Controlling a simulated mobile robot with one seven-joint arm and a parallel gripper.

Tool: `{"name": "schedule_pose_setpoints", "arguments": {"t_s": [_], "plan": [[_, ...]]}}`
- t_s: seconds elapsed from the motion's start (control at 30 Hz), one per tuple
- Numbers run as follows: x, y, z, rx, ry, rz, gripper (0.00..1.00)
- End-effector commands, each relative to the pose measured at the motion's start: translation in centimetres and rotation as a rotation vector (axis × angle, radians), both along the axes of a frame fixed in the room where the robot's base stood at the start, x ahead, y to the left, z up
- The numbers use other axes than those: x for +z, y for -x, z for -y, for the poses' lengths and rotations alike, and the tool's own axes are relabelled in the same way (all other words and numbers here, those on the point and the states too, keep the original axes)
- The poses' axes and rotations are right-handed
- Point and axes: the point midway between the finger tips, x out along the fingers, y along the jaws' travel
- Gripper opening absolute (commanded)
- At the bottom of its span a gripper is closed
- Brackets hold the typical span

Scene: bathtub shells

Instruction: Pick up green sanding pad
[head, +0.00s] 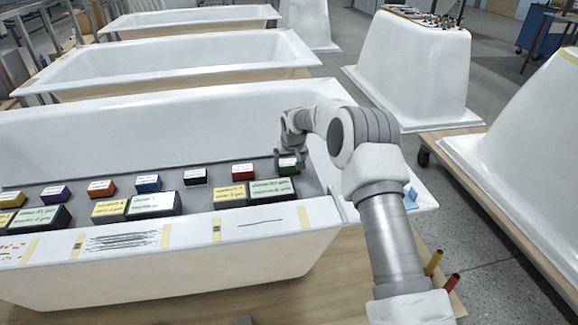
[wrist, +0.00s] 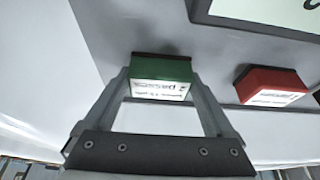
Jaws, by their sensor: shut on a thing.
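The green sanding pad (head: 288,164) is a small block with a white label on top, at the right end of the grey board in the nearest tub. My gripper (head: 284,152) is down at it, and the pad is partly hidden by the arm's end. In the wrist view the green pad (wrist: 161,78) sits between the two fingertips of my gripper (wrist: 160,82), one on each side. The gripper is shut on the pad. I cannot tell whether the pad is clear of the board.
A red pad (head: 243,171) lies to the left, with several other coloured pads along the row. The tub's wall (head: 322,160) rises close on the right. The grey board (head: 215,167) has bare room between pads.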

Motion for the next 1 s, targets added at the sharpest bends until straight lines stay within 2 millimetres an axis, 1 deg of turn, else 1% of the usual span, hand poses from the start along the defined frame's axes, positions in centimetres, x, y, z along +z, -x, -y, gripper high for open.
{"name": "schedule_pose_setpoints", "arguments": {"t_s": [0.17,0.33,0.37,0.47,0.8,1.0], "plan": [[1.4,0.0,0.0,0.0,0.001,0.001,0.33],[4.3,-0.1,0.0,0.0,-0.001,0.003,0.33],[4.6,0.1,0.2,0.0,0.001,0.001,0.33],[5.3,1.2,1.4,-0.002,0.001,0.001,0.33],[8.9,5.3,5.8,-0.003,0.001,0.002,0.33],[10.3,7.1,7.6,-0.002,0.0,0.001,0.33]]}}
